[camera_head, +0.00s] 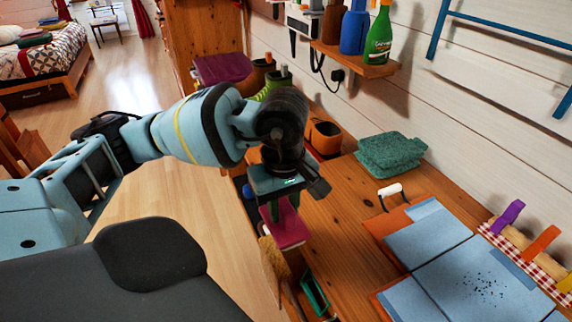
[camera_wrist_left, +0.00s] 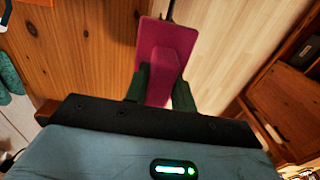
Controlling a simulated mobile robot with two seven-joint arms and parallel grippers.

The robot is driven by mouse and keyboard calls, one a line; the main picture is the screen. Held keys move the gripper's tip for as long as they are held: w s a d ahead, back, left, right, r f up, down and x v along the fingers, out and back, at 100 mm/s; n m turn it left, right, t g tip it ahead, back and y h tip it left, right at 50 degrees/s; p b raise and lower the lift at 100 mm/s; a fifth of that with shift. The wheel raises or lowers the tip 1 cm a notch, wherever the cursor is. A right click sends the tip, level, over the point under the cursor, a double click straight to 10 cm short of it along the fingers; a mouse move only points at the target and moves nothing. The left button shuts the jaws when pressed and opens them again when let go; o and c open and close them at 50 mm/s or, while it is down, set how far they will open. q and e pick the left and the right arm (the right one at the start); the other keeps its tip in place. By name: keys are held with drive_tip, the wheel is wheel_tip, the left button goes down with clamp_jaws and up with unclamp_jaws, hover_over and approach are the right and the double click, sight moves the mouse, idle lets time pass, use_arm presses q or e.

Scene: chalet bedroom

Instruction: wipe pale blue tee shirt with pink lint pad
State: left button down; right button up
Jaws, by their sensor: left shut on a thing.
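The pale blue tee shirt (camera_head: 428,238) lies folded flat on an orange board (camera_head: 383,227) at the right of the wooden counter. A patch of dark specks (camera_head: 482,286) sits on its lower part. My left gripper (camera_head: 283,205) is shut on the pink lint pad (camera_head: 287,229), left of the shirt and apart from it, near the counter's edge. In the left wrist view the pad (camera_wrist_left: 167,52) is between the two dark green fingers (camera_wrist_left: 160,88) and sticks out beyond them. My right gripper is not in view.
Folded green towels (camera_head: 390,153) and a white-handled item (camera_head: 389,190) are behind the shirt. Coloured pegs (camera_head: 508,215) lie on a checked cloth at the right. A wall shelf (camera_head: 357,60) holds bottles. Bare counter (camera_head: 340,215) separates the pad from the board.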

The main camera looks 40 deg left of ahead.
use_arm(q)
drive_tip(key=c, duration=1.8)
unclamp_jaws()
drive_tip(key=shift+c, duration=1.2)
drive_tip(key=shift+w+d+m, duration=0.2)
drive_tip(key=shift+d+m, duration=0.2)
drive_tip(key=shift+m, duration=0.3)
drive_tip(key=w+d+m, duration=0.3)
drive_tip(key=d+m, duration=0.3)
drive_tip(key=m, duration=0.6)
drive_tip(key=shift+w+d+f, duration=0.15)
drive_tip(key=shift+d, duration=0.25)
